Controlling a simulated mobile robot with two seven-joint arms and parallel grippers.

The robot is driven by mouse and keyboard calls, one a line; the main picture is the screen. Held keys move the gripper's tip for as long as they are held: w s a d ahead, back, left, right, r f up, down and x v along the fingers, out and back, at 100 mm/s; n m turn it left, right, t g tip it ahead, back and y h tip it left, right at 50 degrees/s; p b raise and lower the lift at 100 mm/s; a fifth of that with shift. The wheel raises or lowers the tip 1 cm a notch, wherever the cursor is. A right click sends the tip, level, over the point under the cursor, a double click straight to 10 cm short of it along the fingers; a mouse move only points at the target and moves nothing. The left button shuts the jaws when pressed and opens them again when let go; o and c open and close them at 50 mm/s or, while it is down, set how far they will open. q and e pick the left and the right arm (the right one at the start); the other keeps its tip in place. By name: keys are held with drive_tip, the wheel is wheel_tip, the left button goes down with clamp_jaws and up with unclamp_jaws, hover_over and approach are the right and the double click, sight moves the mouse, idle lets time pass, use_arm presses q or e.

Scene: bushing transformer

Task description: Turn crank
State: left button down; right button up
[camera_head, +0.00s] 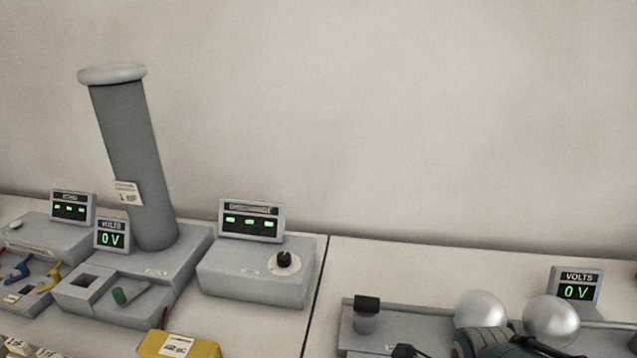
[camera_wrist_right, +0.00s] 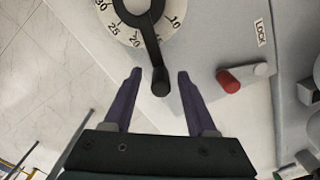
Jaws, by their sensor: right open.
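In the right wrist view, a black crank (camera_wrist_right: 154,45) sits over a white numbered dial (camera_wrist_right: 173,24). Its arm points toward my gripper and ends in a round black knob (camera_wrist_right: 160,87). My right gripper (camera_wrist_right: 159,74) is open, with its purple fingers on either side of the knob. I see gaps between the knob and both fingers. In the head view, part of my dark right arm (camera_head: 490,342) shows at the bottom, in front of two silver spheres (camera_head: 551,318). The dial crank is not clearly visible there. My left gripper is not in view.
A red-tipped lever (camera_wrist_right: 229,82) beside a LOCK label (camera_wrist_right: 262,33) is close to my right finger. In the head view, a meter (camera_head: 576,289) reads 0 V. A tall grey column (camera_head: 135,150), knob box (camera_head: 250,275) and yellow box (camera_head: 180,345) stand left.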

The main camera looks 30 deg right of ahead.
wheel_tip(320, 180, up, 8)
drive_tip(key=p, duration=0.4)
drive_tip(key=shift+r+p, duration=0.1)
drive_tip(key=shift+p, duration=0.25)
drive_tip(key=shift+r, duration=0.85)
